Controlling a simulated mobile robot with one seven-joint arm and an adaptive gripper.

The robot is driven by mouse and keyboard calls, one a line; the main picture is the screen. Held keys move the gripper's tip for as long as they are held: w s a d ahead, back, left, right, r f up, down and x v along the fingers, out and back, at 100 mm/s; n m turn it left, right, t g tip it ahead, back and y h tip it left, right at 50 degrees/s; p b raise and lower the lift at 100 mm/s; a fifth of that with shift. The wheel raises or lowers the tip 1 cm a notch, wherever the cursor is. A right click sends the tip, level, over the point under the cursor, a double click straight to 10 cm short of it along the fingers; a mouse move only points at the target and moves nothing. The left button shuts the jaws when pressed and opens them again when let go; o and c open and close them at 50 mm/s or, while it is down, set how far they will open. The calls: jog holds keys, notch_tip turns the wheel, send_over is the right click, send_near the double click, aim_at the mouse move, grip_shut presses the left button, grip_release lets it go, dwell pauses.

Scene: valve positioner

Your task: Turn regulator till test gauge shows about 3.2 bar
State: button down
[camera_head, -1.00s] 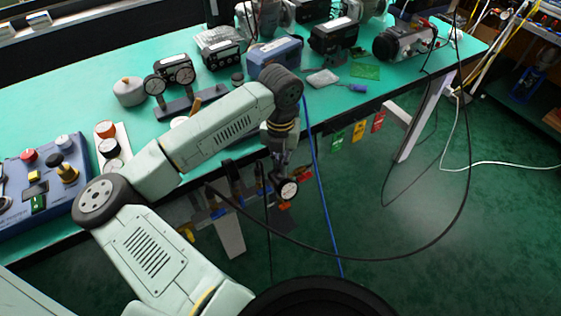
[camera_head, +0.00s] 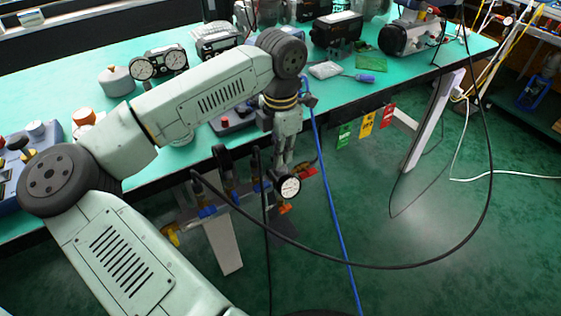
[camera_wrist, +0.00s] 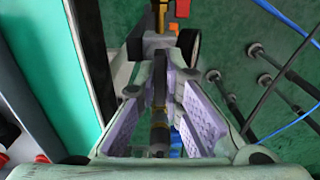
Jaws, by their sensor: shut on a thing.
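The test gauge (camera_head: 289,186) is a small round white dial with a black rim, below the front edge of the bench. Its needle is too small to read. My gripper (camera_head: 284,158) points down just above the gauge. In the wrist view a dark round part, likely the regulator knob (camera_wrist: 160,112), stands between the ridged pads of my gripper (camera_wrist: 160,125). The fingers are closed around it, and its lower end is hard to make out. The gauge also shows nearly edge-on in the wrist view (camera_wrist: 192,46). The regulator body is mostly hidden.
The green bench (camera_head: 80,100) has its front edge close behind my gripper. Dark fittings with blue parts (camera_head: 207,211) line up left of the gauge. A black hose (camera_head: 400,266) and a blue cable (camera_head: 335,205) hang nearby. Coloured tags (camera_head: 367,124) hang to the right.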

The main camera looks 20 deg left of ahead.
jog(key=shift+m+b, duration=1.25)
jog(key=shift+m, duration=0.95)
jog(key=c, duration=1.7)
grip_release()
jog(key=shift+r, duration=0.1)
notch_tip(320, 180, up, 12)
jog(key=shift+f, duration=0.1)
